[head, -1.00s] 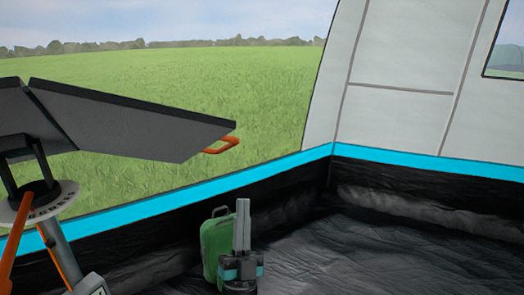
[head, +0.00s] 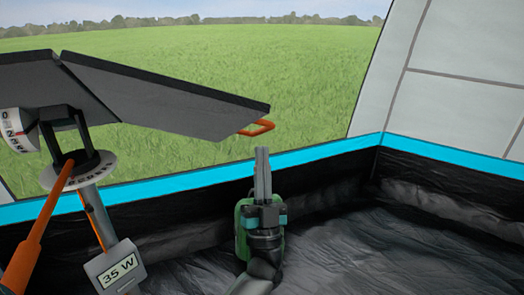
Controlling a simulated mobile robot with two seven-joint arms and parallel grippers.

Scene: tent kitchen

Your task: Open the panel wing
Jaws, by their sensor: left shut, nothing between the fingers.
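The panel (head: 30,82) stands at the left on an orange-legged stand, seen from below. Its right wing (head: 165,95) is a dark slab that slopes down to the right from a hinge seam. An orange handle (head: 258,128) sticks out from the wing's right end. My left gripper (head: 262,152) points up below the handle, its two grey fingers together and empty. A gap separates the fingertips from the handle in the picture. My right gripper is not in view.
A dial disc (head: 80,171) and a box reading 35 W (head: 115,268) are on the stand. A green case (head: 241,215) is on the tent floor, partly hidden behind my gripper. The dark floor (head: 400,250) at the right is clear.

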